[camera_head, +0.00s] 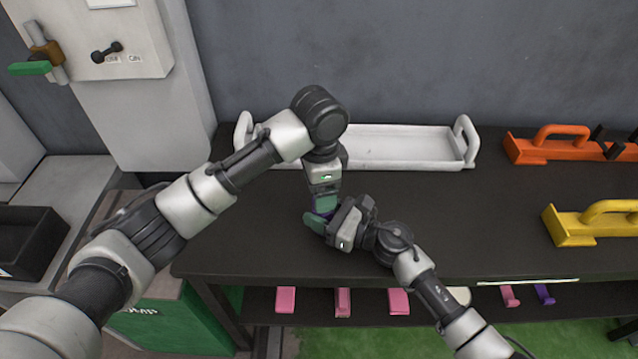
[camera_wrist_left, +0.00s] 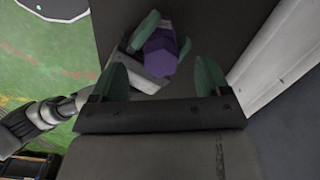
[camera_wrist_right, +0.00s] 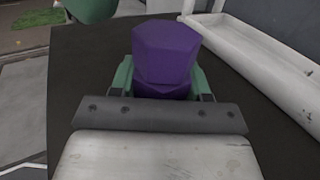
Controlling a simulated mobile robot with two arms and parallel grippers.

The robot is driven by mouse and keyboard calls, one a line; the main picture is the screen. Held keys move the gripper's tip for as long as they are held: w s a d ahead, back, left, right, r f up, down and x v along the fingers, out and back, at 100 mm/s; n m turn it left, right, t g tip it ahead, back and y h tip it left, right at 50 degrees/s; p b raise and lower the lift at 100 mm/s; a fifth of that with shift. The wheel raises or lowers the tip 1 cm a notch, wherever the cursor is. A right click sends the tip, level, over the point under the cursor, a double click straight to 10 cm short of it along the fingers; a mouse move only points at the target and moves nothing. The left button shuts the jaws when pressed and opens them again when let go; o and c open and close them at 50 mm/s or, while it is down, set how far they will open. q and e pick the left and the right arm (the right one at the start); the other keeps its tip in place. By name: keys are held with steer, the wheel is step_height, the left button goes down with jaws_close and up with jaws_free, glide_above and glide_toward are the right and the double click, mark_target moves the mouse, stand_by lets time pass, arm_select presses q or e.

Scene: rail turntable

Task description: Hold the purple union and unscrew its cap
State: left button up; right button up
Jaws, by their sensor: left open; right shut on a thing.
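The purple union (camera_wrist_right: 166,55) is a faceted purple piece standing upright between the green fingers of my right gripper (camera_wrist_right: 165,78), which is shut on it. In the head view the right gripper (camera_head: 322,222) is low over the dark table, and only a sliver of purple shows there. My left gripper (camera_wrist_left: 165,82) is open, with its green fingers spread. It points down just above the union, whose hexagonal top (camera_wrist_left: 160,52) shows between and beyond its fingers in the left wrist view.
A white tray (camera_head: 395,150) with raised handles lies behind the grippers, partly hidden by my left arm. An orange tool (camera_head: 545,152) and a yellow tool (camera_head: 590,225) lie at the right. Pink pieces (camera_head: 343,301) sit on the shelf below. The table's middle right is clear.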

arm_select(q)
steer(key=m, duration=0.4)
steer(key=shift+w, duration=0.15)
steer(key=m, duration=0.4)
steer(key=shift+w, duration=0.15)
steer(key=m, duration=0.7)
steer(key=shift+w+d, duration=0.15)
steer(key=shift+f, duration=2)
steer(key=shift+c, duration=0.4)
